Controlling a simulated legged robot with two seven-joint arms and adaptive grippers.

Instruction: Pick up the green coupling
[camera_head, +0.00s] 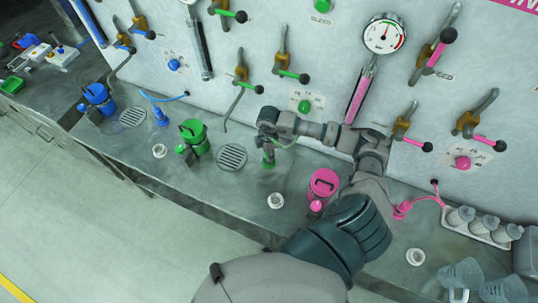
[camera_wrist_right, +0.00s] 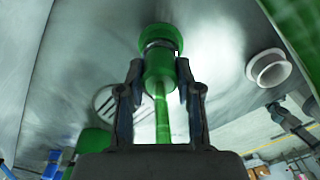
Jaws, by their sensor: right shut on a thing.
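The green coupling (camera_head: 268,159) is upright at the counter, near the wall. My right gripper (camera_head: 267,143) reaches it from above and is shut on it. In the right wrist view the two fingers (camera_wrist_right: 160,75) lie on either side of the coupling's body (camera_wrist_right: 159,68), with its wider green end (camera_wrist_right: 161,37) beyond the fingertips. A green hose (camera_wrist_right: 162,118) runs back from it between the fingers. I cannot tell whether the coupling touches the counter. My left gripper is not in view.
A green drum (camera_head: 194,137) and a round drain grate (camera_head: 232,157) stand left of the coupling. A pink drum (camera_head: 323,184) is right, near my arm. A white ring socket (camera_head: 276,201) sits in front. Valve levers and a gauge (camera_head: 385,34) line the wall.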

